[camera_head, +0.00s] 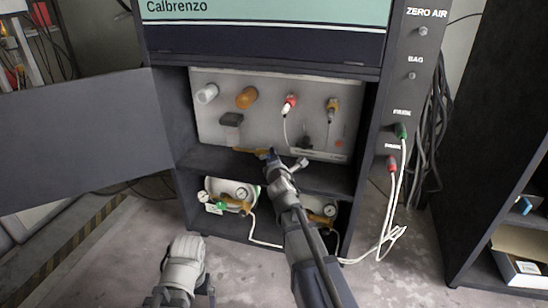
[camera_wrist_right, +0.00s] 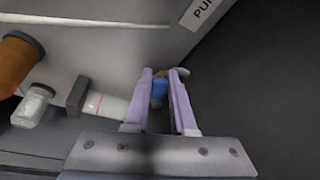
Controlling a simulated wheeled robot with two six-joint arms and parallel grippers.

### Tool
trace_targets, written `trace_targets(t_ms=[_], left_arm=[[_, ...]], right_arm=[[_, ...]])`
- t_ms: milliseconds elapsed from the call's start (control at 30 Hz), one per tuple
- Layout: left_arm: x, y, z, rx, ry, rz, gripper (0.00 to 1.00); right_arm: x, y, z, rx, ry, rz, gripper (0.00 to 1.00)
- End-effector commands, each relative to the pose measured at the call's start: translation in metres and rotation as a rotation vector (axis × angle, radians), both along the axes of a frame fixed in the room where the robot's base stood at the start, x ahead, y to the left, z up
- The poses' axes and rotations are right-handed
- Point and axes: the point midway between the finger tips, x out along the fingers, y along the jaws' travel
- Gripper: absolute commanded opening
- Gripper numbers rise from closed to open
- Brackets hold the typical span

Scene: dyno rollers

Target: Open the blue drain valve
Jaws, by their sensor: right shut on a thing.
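The blue drain valve (camera_wrist_right: 159,88) shows in the right wrist view as a small blue piece between the two pale fingers of my right gripper (camera_wrist_right: 163,80). The fingers are shut on it, one on each side. In the head view my right gripper (camera_head: 272,160) reaches into the open cabinet at the base of the back panel and hides most of the valve. A yellow piece (camera_head: 249,150) lies just left of the gripper's tip. My left gripper (camera_head: 185,262) is low in the head view, outside the cabinet; its finger opening cannot be made out.
The cabinet's dark door (camera_head: 85,125) stands open at left. The panel (camera_head: 260,112) bears several knobs and fittings. Two gauges with cylinders (camera_head: 232,190) sit on the lower level. White hoses (camera_head: 378,235) trail on the floor at right. A dark shelf (camera_head: 495,150) stands far right.

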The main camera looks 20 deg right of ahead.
Motion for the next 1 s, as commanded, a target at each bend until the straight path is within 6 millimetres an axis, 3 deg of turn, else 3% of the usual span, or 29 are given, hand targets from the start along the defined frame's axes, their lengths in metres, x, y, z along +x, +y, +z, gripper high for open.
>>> trace_targets(t_ms=[300,333,567,1000], left_arm=[[0.0,0.0,0.0,0.0,0.0,0.0,1.0],[0.0,0.0,0.0,0.0,0.0,0.0,1.0],[0.0,0.0,0.0001,0.0,0.0,0.0,1.0],[0.0,0.0,0.0019,0.0,0.0,0.0,1.0]], right_arm=[[-0.0007,-0.0001,-0.0001,0.0,0.001,-0.001,0.0],[-0.0007,-0.0001,-0.0001,0.0,0.001,-0.001,0.27],[-0.0003,-0.0001,0.0,0.0,0.0,0.0,0.53],[-0.0093,0.0022,0.0019,-0.001,0.0,0.0,0.54]])
